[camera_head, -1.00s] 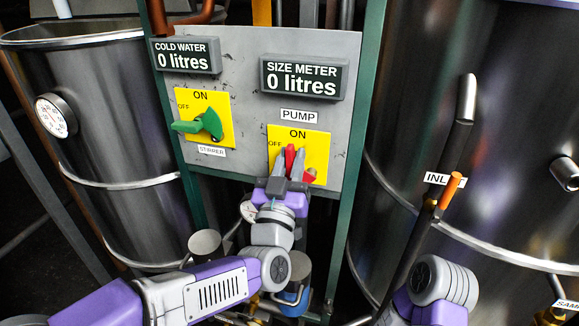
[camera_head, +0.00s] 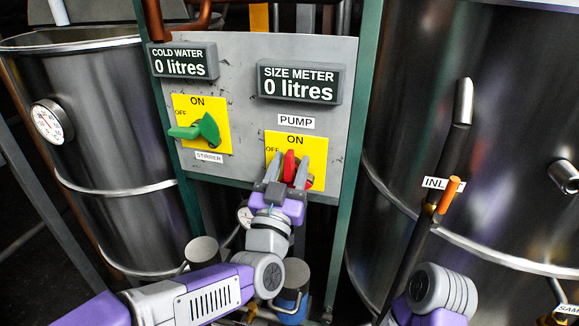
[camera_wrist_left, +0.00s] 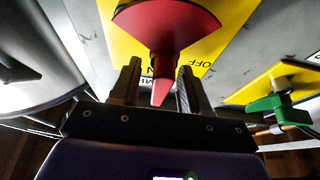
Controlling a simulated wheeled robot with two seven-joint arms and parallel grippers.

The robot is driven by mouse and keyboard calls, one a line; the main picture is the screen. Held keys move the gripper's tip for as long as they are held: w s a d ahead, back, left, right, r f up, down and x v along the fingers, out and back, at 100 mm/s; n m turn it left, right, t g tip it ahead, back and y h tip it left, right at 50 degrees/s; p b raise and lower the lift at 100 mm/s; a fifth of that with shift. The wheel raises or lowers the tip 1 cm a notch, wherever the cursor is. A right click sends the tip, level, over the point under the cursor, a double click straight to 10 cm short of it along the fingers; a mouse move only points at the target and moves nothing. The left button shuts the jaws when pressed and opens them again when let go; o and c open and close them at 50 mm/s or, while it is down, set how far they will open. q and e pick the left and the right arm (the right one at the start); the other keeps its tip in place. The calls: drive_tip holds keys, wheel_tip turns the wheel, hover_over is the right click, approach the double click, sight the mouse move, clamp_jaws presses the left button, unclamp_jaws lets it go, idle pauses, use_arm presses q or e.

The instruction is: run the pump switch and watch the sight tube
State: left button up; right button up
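The red pump switch (camera_head: 289,163) is on a yellow plate (camera_head: 318,147) under the PUMP label, its handle pointing up toward ON. My left gripper (camera_head: 288,168) is at the switch, one finger on each side of the handle. In the left wrist view, the red handle (camera_wrist_left: 162,88) tapers down between the spread fingers (camera_wrist_left: 158,85), with a gap visible on both sides. The size meter (camera_head: 299,84) reads 0 litres. My right arm shows at the lower right, but its gripper is not visible. I cannot make out a sight tube.
The green stirrer switch (camera_head: 202,130) points left toward OFF. The cold water display (camera_head: 182,62) reads 0 litres. Steel tanks flank the grey panel (camera_head: 235,110). A dark pipe with an orange-tipped handle (camera_head: 449,194) stands by the INL label at right.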

use_arm(q)
drive_tip(key=v, duration=0.7)
drive_tip(key=shift+s, duration=0.25)
drive_tip(key=shift+a+f, duration=0.1)
drive_tip(key=shift+a, duration=0.05)
